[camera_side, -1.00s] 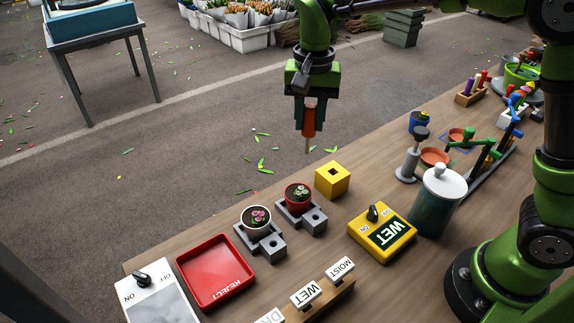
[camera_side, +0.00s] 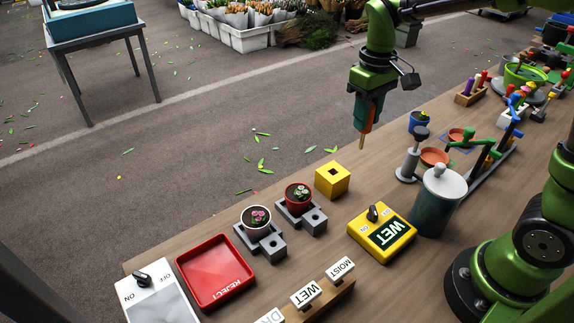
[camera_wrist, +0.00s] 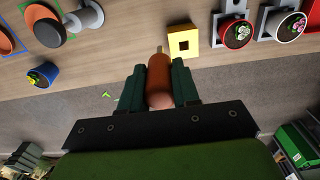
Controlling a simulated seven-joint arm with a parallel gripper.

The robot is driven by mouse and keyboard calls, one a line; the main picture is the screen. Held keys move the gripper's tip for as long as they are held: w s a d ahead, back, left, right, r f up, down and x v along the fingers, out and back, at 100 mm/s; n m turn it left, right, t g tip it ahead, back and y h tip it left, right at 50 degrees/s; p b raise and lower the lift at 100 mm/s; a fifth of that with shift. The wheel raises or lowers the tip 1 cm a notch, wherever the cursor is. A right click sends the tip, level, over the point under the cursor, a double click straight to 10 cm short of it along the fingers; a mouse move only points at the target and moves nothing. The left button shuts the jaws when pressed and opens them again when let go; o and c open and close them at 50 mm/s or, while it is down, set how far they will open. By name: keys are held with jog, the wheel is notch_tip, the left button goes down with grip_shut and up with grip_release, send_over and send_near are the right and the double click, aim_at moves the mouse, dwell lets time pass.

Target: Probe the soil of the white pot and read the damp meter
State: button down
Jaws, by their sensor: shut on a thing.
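My gripper (camera_side: 367,108) is shut on the orange-handled probe (camera_side: 368,119) and holds it up over the table's far edge, tip pointing down. The probe also shows between the fingers in the wrist view (camera_wrist: 159,80). The white pot (camera_side: 256,220) with a pink-flowered plant sits in a grey holder at the left of the table, well apart from the probe. It also shows in the wrist view (camera_wrist: 289,28). The yellow damp meter (camera_side: 382,233) lies at the front middle, its display reading WET. The yellow block with a square hole (camera_side: 332,180) stands empty.
A red pot (camera_side: 298,195) stands in a holder beside the white one. A red REJECT tray (camera_side: 215,270), label blocks (camera_side: 306,294) and an ON/OFF switch panel (camera_side: 155,300) lie left. A lidded canister (camera_side: 439,200) and a grey stamp-like stand (camera_side: 411,160) stand right.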

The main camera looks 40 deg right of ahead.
jog(key=shift+a, duration=0.1)
jog(key=w+a+n, duration=0.2)
jog(key=a+n, duration=0.1)
jog(key=a, duration=1)
jog(key=w+a+n, duration=0.2)
jog(key=a+n, duration=0.1)
jog(key=a, duration=1)
jog(key=shift+w+a+f, duration=0.15)
jog(key=shift+f, duration=2.45)
jog(key=shift+f, duration=0.65)
notch_tip(320, 180, up, 7)
